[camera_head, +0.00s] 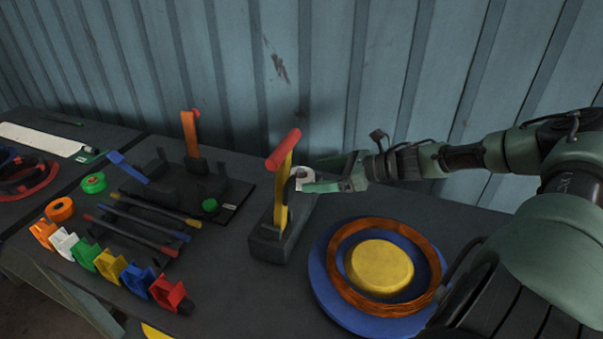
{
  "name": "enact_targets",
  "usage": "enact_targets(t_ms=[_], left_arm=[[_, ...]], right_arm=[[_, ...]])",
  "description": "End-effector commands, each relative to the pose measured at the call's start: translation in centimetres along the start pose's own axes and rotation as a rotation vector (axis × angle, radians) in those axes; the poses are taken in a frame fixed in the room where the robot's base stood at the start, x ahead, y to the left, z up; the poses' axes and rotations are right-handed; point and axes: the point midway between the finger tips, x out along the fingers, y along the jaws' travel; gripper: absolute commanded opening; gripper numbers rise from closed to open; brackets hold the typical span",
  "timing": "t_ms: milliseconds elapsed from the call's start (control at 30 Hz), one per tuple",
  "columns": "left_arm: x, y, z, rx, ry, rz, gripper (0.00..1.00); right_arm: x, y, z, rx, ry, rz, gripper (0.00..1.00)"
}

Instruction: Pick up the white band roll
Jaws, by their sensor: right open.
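The white band roll (304,174) is on the dark table, just behind the grey block with the yellow upright and red handle. The block's upright and my right gripper hide part of it. My right gripper (320,175) comes in from the right with its jaws open. Its fingertips are at the roll's right side, one finger farther back and one nearer. I cannot tell whether they touch the roll. My left gripper is not in view.
The yellow upright (284,190) with its red handle stands close left of my fingers. A blue disc (330,300) with a copper coil (430,255) lies in front. Orange (60,209) and green (93,183) rolls and several coloured clips lie left. A corrugated wall stands behind.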

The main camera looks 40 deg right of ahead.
Motion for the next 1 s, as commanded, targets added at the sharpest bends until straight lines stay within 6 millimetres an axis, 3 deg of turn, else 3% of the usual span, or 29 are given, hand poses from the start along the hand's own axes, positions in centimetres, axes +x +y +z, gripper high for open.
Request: enact_targets(t_ms=[433,1000], left_arm=[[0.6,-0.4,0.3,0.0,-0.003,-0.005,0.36],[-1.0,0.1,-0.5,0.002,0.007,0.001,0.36]], right_arm=[[2.7,-0.2,0.3,0.0,-0.006,-0.005,0.86],[6.2,-0.2,0.8,0.0,-0.002,-0.006,0.86]])
